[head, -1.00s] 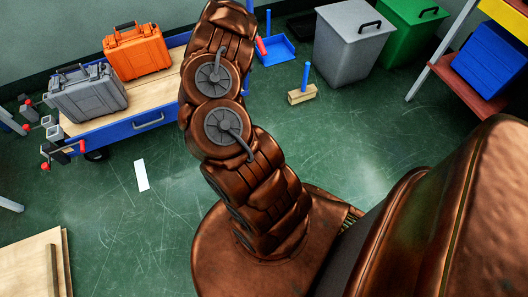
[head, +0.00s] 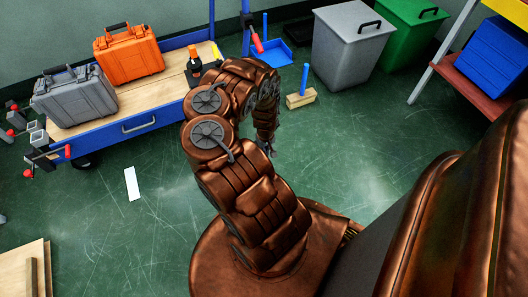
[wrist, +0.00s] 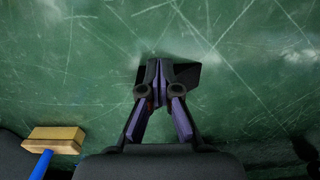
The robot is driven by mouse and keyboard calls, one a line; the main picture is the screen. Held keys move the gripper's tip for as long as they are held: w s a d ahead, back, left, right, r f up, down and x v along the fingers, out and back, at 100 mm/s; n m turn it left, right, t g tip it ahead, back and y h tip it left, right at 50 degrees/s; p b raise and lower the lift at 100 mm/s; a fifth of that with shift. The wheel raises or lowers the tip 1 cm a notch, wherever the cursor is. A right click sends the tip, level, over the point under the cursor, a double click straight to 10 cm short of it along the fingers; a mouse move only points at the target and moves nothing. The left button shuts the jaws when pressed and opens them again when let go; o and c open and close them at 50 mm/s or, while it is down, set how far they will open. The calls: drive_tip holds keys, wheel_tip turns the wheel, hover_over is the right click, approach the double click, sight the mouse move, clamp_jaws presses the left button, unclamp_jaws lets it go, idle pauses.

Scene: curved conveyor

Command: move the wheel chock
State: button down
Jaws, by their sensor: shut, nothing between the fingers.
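My gripper (wrist: 158,82) is shut, with its fingertips together over the green floor in the wrist view. In the head view its tip (head: 268,149) points down beside my arm, over open floor. A dark wedge-like shape (wrist: 188,74) lies right beside and behind the fingertips in the wrist view. I cannot tell whether it is the wheel chock, part of the fingers or a shadow. No wheel chock can be clearly made out in the head view.
A broom head (head: 300,100) with a blue handle stands on the floor nearby; it also shows in the wrist view (wrist: 55,138). A cart (head: 120,134) carries an orange case (head: 130,52) and a grey case (head: 75,97). Grey (head: 350,50) and green (head: 405,30) bins stand behind.

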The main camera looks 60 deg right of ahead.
wheel_tip(320, 180, down, 9)
drive_tip(key=b, duration=0.5)
drive_tip(key=shift+r+b, duration=0.15)
drive_tip(key=shift+b, duration=0.2)
drive_tip(key=shift+w+d+b, duration=0.4)
drive_tip(key=shift+w+d, duration=0.25)
drive_tip(key=shift+w, duration=0.25)
drive_tip(key=shift+w+d+r+b, duration=0.3)
drive_tip(key=shift+w+d, duration=0.25)
drive_tip(key=shift+w, duration=0.2)
